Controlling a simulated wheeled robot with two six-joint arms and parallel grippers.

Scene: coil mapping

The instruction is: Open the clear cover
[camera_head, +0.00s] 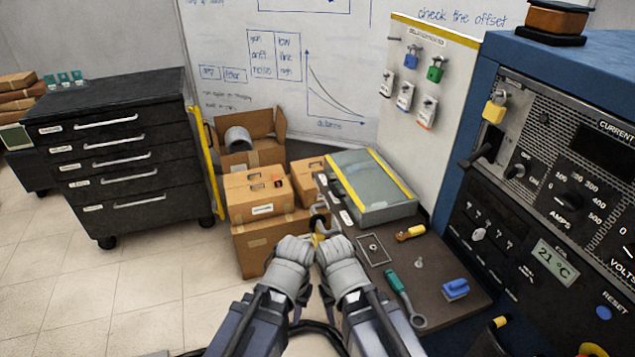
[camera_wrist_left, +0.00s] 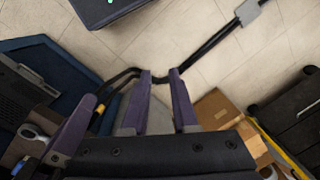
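A grey, see-through-looking lid with yellow edges, which I take to be the clear cover (camera_head: 372,185), lies flat and looks closed on a box on the dark bench (camera_head: 440,265). My left gripper (camera_head: 296,250) is in front of the bench's left part, below and left of the cover and apart from it. In the left wrist view its two purple fingers (camera_wrist_left: 160,74) stand apart with nothing held between them; a dark cable loop shows beyond them. My right gripper (camera_head: 335,250) is close beside the left one; its fingertips are hard to make out.
The blue instrument cabinet (camera_head: 560,180) bounds the right. Cardboard boxes (camera_head: 262,190) and a black drawer cabinet (camera_head: 120,150) stand left. Floor is free at lower left.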

